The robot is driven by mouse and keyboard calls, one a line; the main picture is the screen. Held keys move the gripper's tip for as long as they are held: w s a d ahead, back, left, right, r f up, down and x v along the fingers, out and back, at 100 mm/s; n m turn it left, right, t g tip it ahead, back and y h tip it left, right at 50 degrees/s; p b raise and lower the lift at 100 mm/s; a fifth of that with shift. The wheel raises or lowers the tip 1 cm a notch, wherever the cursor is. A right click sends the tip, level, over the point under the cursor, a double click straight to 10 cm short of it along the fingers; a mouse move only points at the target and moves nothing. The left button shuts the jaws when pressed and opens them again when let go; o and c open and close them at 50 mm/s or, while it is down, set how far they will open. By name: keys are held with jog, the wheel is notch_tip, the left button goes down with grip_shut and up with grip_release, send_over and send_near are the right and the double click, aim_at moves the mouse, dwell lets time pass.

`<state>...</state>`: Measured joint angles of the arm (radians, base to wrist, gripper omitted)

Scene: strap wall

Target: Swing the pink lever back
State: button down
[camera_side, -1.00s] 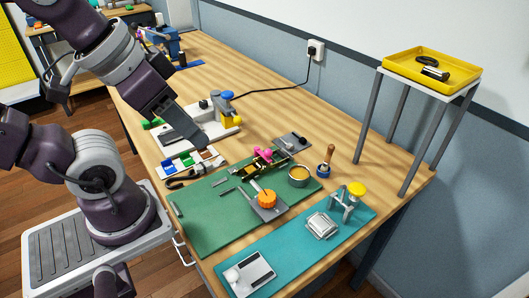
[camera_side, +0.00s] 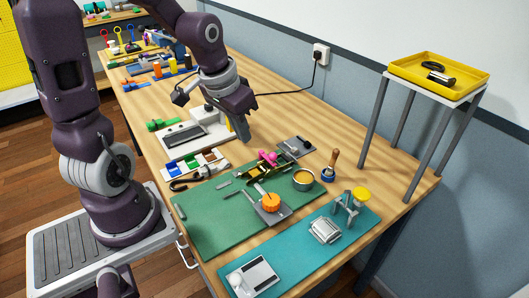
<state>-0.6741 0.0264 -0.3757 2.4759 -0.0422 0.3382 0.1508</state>
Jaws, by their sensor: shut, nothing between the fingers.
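The pink lever (camera_side: 267,156) is a small pink piece on a dark and brassy mechanism (camera_side: 262,167) at the back edge of the green mat. My gripper (camera_side: 245,138) is shut and empty. It points down, to the left of and behind the pink lever in the picture, and appears apart from it. The fingers are small and dark at this distance. My arm hides part of the white device behind it.
An orange knob (camera_side: 271,201) on a grey plate, a round tin (camera_side: 304,180) and a wooden-handled stamp (camera_side: 331,164) stand nearby. A grey plate (camera_side: 296,147) lies behind the lever. A teal mat (camera_side: 290,255) is in front. A yellow tray (camera_side: 439,75) sits on a tall stand at right.

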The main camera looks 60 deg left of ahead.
jog(key=shift+w+a+f, duration=0.15)
jog(key=shift+f, duration=0.1)
send_near(267, 156)
jog(key=s+d+f, duration=0.1)
jog(key=s+d, duration=0.1)
jog(key=s+d+f, duration=0.2)
jog(key=shift+s+f, duration=0.25)
jog(key=w, duration=0.2)
jog(key=shift+w+a+f, duration=0.15)
jog(key=shift+w+a, duration=0.2)
jog(key=shift+w, duration=0.05)
jog(key=shift+w+a+f, duration=0.1)
jog(key=shift+w, duration=0.5)
